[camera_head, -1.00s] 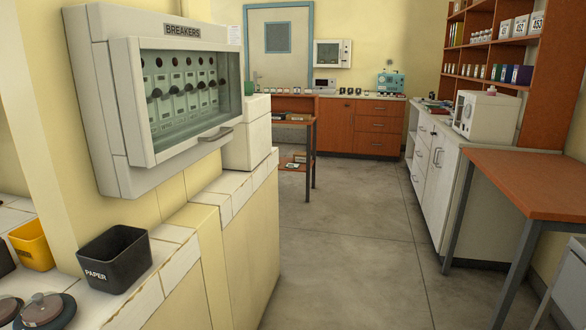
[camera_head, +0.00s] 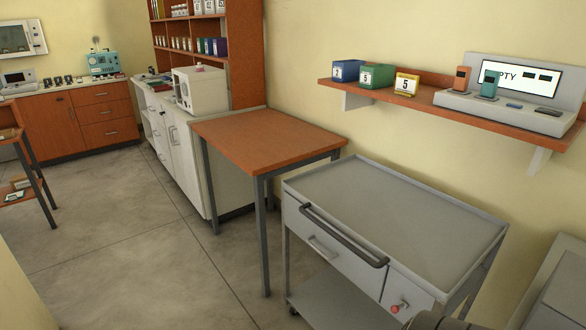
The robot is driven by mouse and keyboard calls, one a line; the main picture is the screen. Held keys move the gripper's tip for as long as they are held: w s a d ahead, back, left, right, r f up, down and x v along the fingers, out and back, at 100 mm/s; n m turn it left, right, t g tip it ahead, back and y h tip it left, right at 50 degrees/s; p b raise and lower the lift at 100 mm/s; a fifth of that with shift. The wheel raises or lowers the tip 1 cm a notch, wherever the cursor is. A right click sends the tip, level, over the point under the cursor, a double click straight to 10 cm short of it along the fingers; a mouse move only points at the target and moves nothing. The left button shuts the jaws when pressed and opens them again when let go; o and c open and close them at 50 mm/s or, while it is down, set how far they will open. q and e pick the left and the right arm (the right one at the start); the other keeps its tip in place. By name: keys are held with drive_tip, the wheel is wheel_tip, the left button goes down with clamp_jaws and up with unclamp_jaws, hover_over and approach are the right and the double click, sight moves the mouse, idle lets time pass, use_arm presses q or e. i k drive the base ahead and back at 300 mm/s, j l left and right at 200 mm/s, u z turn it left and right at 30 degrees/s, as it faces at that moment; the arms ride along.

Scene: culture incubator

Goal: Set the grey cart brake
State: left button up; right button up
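The grey cart (camera_head: 400,205) stands at the lower right, beside the orange-topped table. Its flat top is empty. A dark handle bar (camera_head: 343,236) runs along its front edge, above a drawer front. A small red knob (camera_head: 395,309) shows low on the cart's front right; I cannot tell whether it is the brake or how it is set. A lower shelf and one caster show at the lower left of the cart. A dark rounded shape at the bottom edge partly hides the cart's lower right. No gripper can be made out.
The orange-topped table (camera_head: 265,138) stands close to the cart's left. A wall shelf (camera_head: 440,98) above the cart holds coloured boxes and a display unit. White cabinets (camera_head: 188,155) lie behind the table. The floor to the left is clear.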

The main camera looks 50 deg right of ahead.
sight(394, 309)
drive_tip(key=l+z, duration=0.15)
drive_tip(key=z, duration=1.8)
drive_tip(key=k+l, duration=0.05)
drive_tip(key=l, duration=0.05)
